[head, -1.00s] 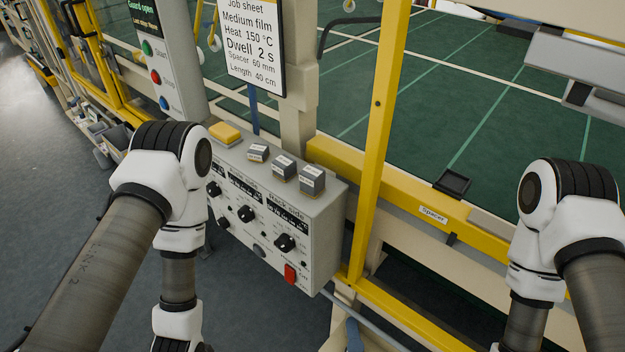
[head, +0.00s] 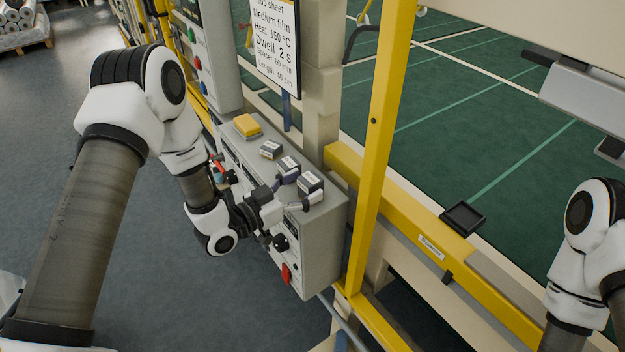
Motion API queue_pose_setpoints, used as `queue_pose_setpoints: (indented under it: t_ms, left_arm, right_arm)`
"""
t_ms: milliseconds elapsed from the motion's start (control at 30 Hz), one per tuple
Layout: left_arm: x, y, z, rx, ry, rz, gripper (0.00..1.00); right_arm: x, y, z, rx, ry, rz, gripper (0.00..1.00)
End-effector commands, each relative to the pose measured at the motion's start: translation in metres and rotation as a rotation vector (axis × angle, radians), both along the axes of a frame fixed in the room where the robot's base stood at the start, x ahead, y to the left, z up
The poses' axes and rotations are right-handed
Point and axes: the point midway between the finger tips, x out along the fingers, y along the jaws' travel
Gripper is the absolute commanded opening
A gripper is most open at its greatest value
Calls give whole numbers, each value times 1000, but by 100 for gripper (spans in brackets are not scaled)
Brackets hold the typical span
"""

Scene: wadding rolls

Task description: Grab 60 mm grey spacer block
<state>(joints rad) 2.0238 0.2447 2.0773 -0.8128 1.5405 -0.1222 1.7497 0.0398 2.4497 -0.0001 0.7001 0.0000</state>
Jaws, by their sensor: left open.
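Three grey spacer blocks with pale labels stand in a row on top of the grey control box (head: 325,222): a near block (head: 311,182), a middle block (head: 289,165) and a far block (head: 271,149). The near one looks largest; the sizes on their labels are too small to read. My left gripper (head: 304,188) is open at the near block, one finger on each side of its front. I cannot tell whether the fingers touch it. My right gripper is out of view; only part of that arm shows at the right.
A yellow block (head: 247,125) lies at the box's far end. A job sheet (head: 276,40) reading "Spacer 60 mm" hangs above. A yellow post (head: 380,130) and a yellow rail stand to the right. A small black tray (head: 462,218) sits by the "Spacer" label.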

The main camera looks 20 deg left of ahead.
Motion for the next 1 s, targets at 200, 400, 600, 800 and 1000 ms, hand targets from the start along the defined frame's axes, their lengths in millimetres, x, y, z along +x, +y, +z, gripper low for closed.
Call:
queue_pose_setpoints:
  t_ms: [200, 400, 600, 800, 1000]
  left_arm:
    - [20, -14, 1, 0, 1, -1, 75]
    - [20, -13, 0, -1, 3, 1, 57]
    - [19, -13, 0, -1, 3, 1, 6]
    - [19, -13, 0, -1, 3, 1, 6]
    - [22, -13, 7, 0, 1, 1, 6]
  right_arm:
    - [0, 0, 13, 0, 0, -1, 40]
    - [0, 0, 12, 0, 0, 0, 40]
    - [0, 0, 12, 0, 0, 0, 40]
    - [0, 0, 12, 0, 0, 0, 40]
    - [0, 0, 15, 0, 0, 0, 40]
